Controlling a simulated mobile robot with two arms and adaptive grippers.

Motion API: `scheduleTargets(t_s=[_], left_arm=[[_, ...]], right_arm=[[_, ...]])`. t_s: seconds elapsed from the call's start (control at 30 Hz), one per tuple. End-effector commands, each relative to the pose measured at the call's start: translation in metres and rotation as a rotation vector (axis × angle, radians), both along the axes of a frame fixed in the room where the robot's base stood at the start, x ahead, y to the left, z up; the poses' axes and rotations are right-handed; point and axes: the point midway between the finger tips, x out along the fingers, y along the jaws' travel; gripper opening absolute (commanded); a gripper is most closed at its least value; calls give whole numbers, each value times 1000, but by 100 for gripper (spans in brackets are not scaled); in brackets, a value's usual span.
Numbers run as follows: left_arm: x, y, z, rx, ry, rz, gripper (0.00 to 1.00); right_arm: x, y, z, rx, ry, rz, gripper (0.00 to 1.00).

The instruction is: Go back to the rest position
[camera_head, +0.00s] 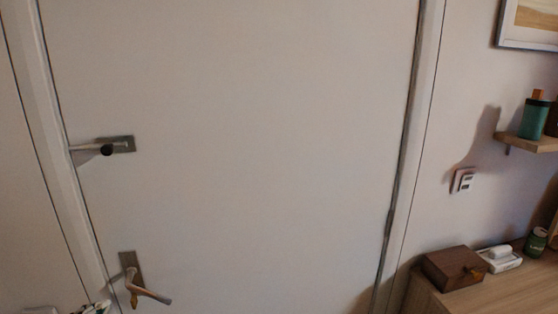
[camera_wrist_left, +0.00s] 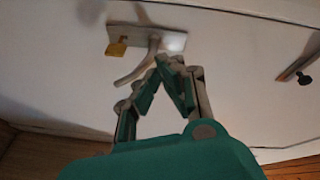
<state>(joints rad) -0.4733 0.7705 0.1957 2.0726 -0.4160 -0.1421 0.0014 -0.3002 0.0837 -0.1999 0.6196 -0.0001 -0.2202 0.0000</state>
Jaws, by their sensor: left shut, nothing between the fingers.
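My left gripper (camera_wrist_left: 166,65) is shut and empty in the left wrist view, with its green and grey fingers meeting near the tip. A small part of the left gripper (camera_head: 96,308) shows at the bottom left edge of the head view. The fingertips appear close to the lower door handle (camera_wrist_left: 137,70); I cannot tell whether they touch it. That handle (camera_head: 150,294) also shows at the lower left of the white door (camera_head: 240,150) in the head view. My right gripper is in neither view.
A key (camera_head: 133,301) hangs at the lower handle. An upper latch (camera_head: 118,145) sticks out above it. At right are a wooden cabinet top (camera_head: 500,296) with a brown box (camera_head: 454,268) and a can (camera_head: 536,242), and a wall shelf (camera_head: 528,143).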

Motion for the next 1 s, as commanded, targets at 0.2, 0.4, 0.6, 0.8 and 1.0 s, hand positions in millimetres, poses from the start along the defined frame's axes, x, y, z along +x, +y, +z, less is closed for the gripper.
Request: scheduleTargets(t_s=[0.2, 0.4, 0.6, 0.8, 1.0], left_arm=[[-69, -33, -105, -435, 382, 414, 0], [-136, -90, -157, -652, 712, 596, 0], [-184, -137, -174, -759, 943, 668, 0], [-226, -180, -176, -831, 1145, 698, 0], [-221, -185, -222, -823, 1189, 713, 0]], right_arm=[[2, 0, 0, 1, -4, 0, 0], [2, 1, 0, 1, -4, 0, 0], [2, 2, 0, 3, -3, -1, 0], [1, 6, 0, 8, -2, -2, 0], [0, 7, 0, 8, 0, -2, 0]])
